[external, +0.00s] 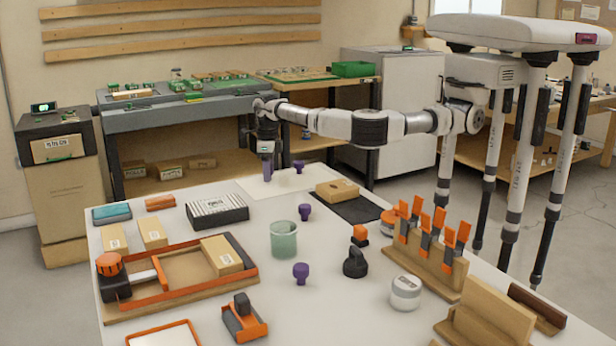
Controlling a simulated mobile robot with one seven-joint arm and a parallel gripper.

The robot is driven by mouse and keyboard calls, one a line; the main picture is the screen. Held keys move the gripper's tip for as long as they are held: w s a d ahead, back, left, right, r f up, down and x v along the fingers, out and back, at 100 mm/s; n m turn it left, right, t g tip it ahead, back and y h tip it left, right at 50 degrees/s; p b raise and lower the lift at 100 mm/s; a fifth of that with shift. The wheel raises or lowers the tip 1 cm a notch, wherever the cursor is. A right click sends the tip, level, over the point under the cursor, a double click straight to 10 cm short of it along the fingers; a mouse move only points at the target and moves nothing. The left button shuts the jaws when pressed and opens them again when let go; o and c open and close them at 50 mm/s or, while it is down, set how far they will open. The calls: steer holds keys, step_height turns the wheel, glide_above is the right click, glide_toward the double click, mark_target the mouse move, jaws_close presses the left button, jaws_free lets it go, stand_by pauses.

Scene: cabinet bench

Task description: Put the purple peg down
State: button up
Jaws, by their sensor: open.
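A purple peg (267,170) is directly below my gripper (266,155), at the far end of the white table over a pale sheet (258,186). My gripper points down and is open. The fingertips are small here, and I cannot tell whether they still touch the peg or whether its lower end rests on the sheet. More purple pegs stand nearby: one (298,166) just right of the gripper, one (304,212) mid-table and one (301,273) nearer the front.
A cardboard box (337,190) lies on a dark mat (362,209) to the right. A green cup (284,240) and a black-and-white striped box (217,209) stand closer. An orange-edged wooden tray (188,297) fills the left front. A wooden rack with orange-handled tools (430,264) is at right.

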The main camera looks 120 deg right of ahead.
steer(key=shift+r, duration=0.1)
step_height(320, 180, up, 12)
steer(key=b, duration=0.1)
stand_by(0.4)
steer(key=shift+o, duration=0.6)
steer(key=shift+r, duration=0.1)
